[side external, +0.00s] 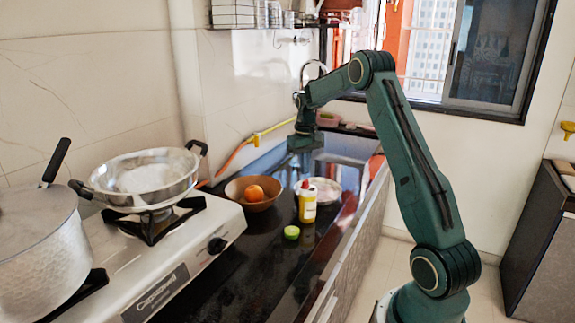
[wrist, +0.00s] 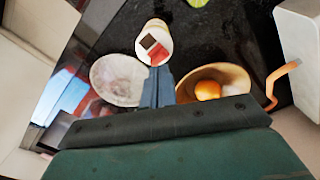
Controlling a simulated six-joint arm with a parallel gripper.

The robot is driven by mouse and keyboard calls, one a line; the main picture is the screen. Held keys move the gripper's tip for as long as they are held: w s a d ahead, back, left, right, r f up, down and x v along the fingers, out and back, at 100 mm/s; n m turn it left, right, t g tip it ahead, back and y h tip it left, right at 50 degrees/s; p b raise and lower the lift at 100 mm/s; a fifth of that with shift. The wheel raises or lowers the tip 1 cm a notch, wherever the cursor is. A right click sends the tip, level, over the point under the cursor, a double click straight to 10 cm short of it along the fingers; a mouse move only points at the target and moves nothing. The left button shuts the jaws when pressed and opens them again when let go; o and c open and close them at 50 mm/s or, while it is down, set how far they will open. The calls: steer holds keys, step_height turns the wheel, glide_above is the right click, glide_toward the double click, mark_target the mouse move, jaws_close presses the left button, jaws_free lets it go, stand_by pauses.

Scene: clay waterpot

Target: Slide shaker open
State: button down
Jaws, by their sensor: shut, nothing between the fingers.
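The shaker (side external: 307,204) stands upright on the dark counter, white and yellow with a red top. In the wrist view the shaker (wrist: 154,40) shows its top, with a red patch beside a dark square patch; I cannot tell whether the dark patch is an opening. My gripper (side external: 306,156) is above the counter, behind and higher than the shaker in the side view. In the wrist view its blue-grey fingers (wrist: 158,76) are together and empty, pointing toward the shaker's near side. I cannot tell the exact gap between them.
A brown bowl (side external: 244,197) with an orange fruit (side external: 255,193) stands left of the shaker. A pale plate (side external: 325,189) lies behind it, and a green lime piece (side external: 291,232) in front. The gas stove (side external: 190,248) with pots is at the left.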

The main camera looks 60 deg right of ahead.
mark_target(305, 180)
steer(key=shift+r, duration=2.25)
steer(key=s+a+r+n+t, duration=0.1)
steer(key=s+a+r, duration=0.1)
steer(key=a+r, duration=0.35)
steer(key=s+a+r+n+t+h, duration=0.1)
steer(key=s+a+r, duration=0.15)
steer(key=a, duration=0.65)
steer(key=s+a+r+n, duration=0.1)
steer(key=s+a+r, duration=0.1)
steer(key=a+r, duration=0.35)
steer(key=s+a+f+n+t+y, duration=0.1)
steer(key=s+a+f+n+t, duration=0.2)
steer(key=s+a, duration=1.2)
steer(key=shift+s+f+t, duration=0.3)
steer(key=shift+s+f, duration=0.1)
steer(key=shift+s, duration=0.45)
